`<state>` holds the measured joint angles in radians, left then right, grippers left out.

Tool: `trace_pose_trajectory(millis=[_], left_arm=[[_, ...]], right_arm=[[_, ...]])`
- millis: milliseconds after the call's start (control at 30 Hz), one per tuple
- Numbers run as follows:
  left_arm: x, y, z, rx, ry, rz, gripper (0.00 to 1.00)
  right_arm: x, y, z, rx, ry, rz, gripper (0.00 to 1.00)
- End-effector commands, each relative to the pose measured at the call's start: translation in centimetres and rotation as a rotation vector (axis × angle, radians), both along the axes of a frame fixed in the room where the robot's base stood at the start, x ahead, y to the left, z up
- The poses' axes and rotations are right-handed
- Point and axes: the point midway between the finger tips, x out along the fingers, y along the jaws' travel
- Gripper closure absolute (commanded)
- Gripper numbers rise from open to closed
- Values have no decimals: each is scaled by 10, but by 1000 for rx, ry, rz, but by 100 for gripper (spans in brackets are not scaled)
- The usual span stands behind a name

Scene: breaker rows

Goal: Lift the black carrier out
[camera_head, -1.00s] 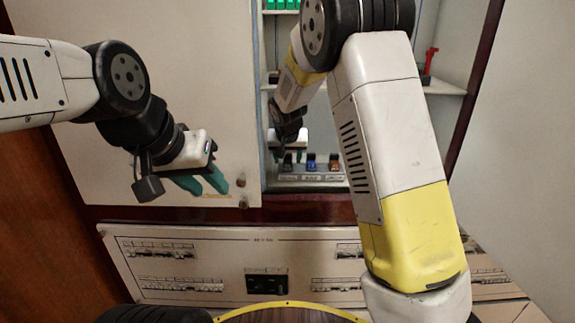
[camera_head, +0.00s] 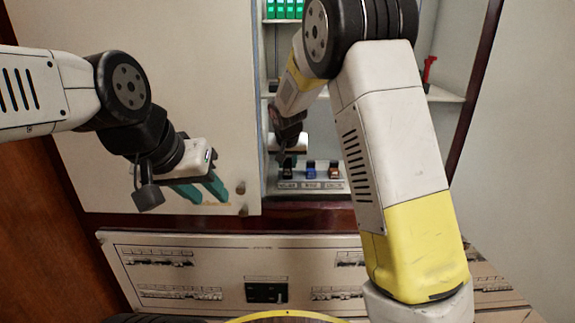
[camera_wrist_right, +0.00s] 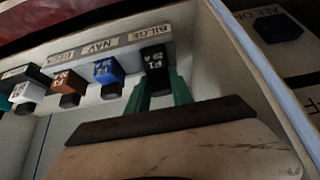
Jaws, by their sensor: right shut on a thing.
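The black carrier (camera_wrist_right: 155,65) sits in the row under the BILGE label in the right wrist view. It stands at the left end of the lower-shelf row in the head view (camera_head: 287,171). My right gripper (camera_wrist_right: 158,92) has its teal fingers closed on the black carrier, which appears still in its place. In the head view my right gripper (camera_head: 286,157) is small and partly dark against the cabinet. My left gripper (camera_head: 204,189) is open and empty, with its teal fingers apart in front of the cream door panel.
A blue carrier (camera_wrist_right: 109,74) stands beside the black one under NAV, then an orange-brown carrier (camera_wrist_right: 67,86) and a white one (camera_wrist_right: 28,92). A red-handled object (camera_head: 429,72) stands on the right shelf. A labelled breaker panel (camera_head: 215,262) lies below the cabinet.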

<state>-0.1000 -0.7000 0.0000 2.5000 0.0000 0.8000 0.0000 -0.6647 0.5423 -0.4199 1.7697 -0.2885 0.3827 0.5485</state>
Motion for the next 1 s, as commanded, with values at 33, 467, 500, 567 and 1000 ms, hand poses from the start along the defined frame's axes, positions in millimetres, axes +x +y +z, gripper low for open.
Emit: trace_pose_trajectory(millis=[33,467,500,567,1000], left_arm=[[0,0,0,0,0,0,64],[0,0,0,0,0,0,64],[0,0,0,0,0,0,64],[0,0,0,0,0,0,64],[0,0,0,0,0,0,64]], right_arm=[[0,0,7,2,-3,0,100],[-68,-16,33,0,0,5,100],[-78,-18,33,2,0,5,100],[-93,-22,35,2,0,6,100],[-153,-40,42,1,-1,2,100]])
